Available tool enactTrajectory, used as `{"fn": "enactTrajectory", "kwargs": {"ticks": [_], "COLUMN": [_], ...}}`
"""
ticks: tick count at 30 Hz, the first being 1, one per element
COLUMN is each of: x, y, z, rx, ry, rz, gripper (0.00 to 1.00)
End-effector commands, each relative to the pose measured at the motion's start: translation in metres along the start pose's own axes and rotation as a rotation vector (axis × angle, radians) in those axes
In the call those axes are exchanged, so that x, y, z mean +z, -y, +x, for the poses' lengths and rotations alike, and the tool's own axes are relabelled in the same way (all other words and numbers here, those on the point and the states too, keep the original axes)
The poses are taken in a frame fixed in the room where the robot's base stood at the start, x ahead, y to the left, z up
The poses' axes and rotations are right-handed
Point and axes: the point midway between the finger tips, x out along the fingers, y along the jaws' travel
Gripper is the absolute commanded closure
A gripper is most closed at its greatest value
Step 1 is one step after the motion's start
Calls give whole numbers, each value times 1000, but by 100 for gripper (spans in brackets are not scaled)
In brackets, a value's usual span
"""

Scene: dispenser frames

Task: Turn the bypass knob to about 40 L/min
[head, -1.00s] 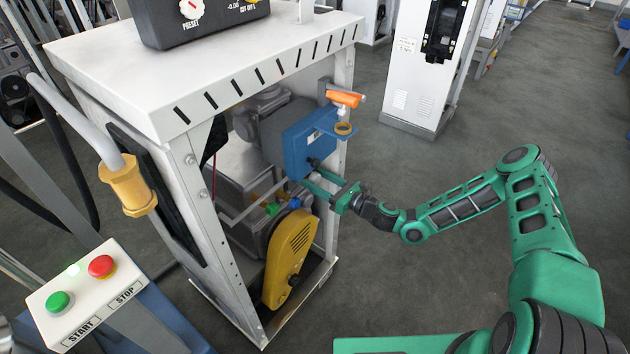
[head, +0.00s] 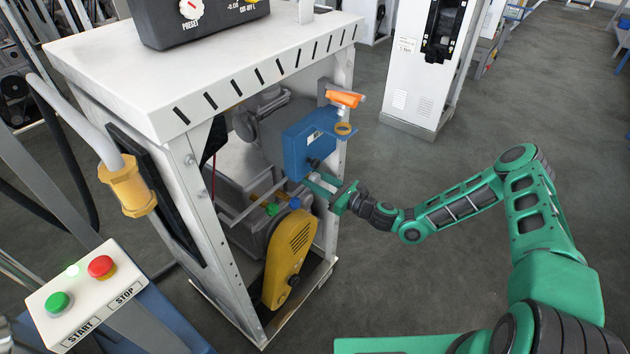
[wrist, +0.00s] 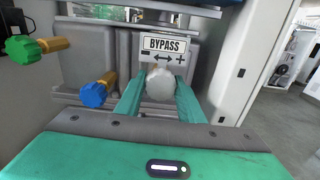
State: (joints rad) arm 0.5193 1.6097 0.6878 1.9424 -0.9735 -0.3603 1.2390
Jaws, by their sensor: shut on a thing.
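The bypass knob (wrist: 160,86) is a rounded, pale grey knob just below the BYPASS label (wrist: 165,49), which carries a minus sign, a double arrow and a plus sign. My gripper (wrist: 160,92) is shut on the knob, one green finger on each side. In the head view my gripper (head: 313,182) reaches into the open side of the white dispenser frame (head: 201,190), below a blue box (head: 303,147). The knob cannot be made out there. No flow reading in L/min is legible in either view.
A green valve knob (wrist: 22,49) and a blue one (wrist: 94,94) sit left of my fingers. A white frame post (wrist: 236,65) stands close on the right. A yellow belt guard (head: 288,262) is below my gripper. Floor around my arm is clear.

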Motion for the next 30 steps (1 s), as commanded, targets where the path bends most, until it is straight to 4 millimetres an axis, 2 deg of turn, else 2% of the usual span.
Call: {"fn": "enactTrajectory", "kwargs": {"ticks": [30], "x": [-1], "y": [8], "z": [-3], "rx": [-11], "ry": [-9], "rz": [-925], "gripper": [88]}}
